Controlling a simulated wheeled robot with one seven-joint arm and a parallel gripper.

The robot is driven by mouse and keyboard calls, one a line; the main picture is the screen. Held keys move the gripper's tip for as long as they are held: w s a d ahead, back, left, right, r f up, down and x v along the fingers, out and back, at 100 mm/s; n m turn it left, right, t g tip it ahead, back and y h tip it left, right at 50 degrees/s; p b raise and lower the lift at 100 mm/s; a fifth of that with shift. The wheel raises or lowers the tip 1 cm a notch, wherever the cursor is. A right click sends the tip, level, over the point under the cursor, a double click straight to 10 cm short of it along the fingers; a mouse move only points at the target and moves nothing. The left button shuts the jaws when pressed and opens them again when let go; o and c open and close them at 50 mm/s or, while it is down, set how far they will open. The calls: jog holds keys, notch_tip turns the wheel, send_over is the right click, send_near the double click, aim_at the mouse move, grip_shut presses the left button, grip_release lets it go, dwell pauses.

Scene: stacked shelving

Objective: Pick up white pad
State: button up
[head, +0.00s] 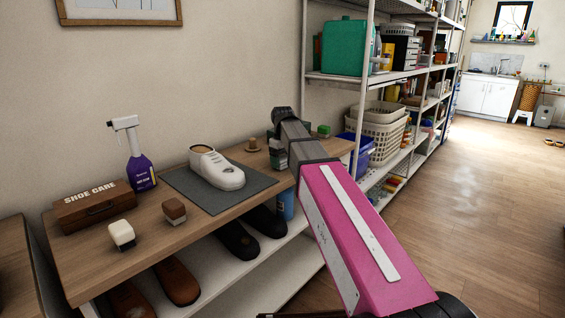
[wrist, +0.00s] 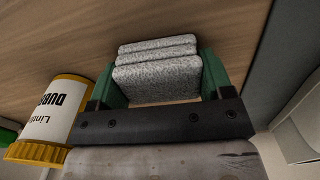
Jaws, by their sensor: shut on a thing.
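The white pad (wrist: 157,78), a speckled whitish-grey block with layered edges, sits between the two green fingers of my gripper (wrist: 160,66) in the wrist view. The fingers are closed against its left and right sides. The wooden tabletop lies behind it; I cannot tell whether the pad touches it. In the head view my gripper (head: 278,158) is at the right part of the wooden bench, just right of the grey mat, and the pad is hidden there.
A white tin with a yellow lid (wrist: 60,115) stands close left of my gripper in the wrist view. A white shoe (head: 217,170) rests on the grey mat (head: 186,184). A purple spray bottle (head: 139,165), a shoe care box (head: 93,207) and two brushes are farther left.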

aim_at(282, 157)
notch_tip(282, 157, up, 4)
jog(key=shift+w+r, duration=0.1)
jog(key=s+a+r, duration=0.3)
jog(key=a+r, duration=0.3)
jog(key=a, duration=0.5)
jog(key=shift+s+r, duration=0.2)
jog(key=shift+r, duration=0.15)
jog(key=shift+a, duration=0.1)
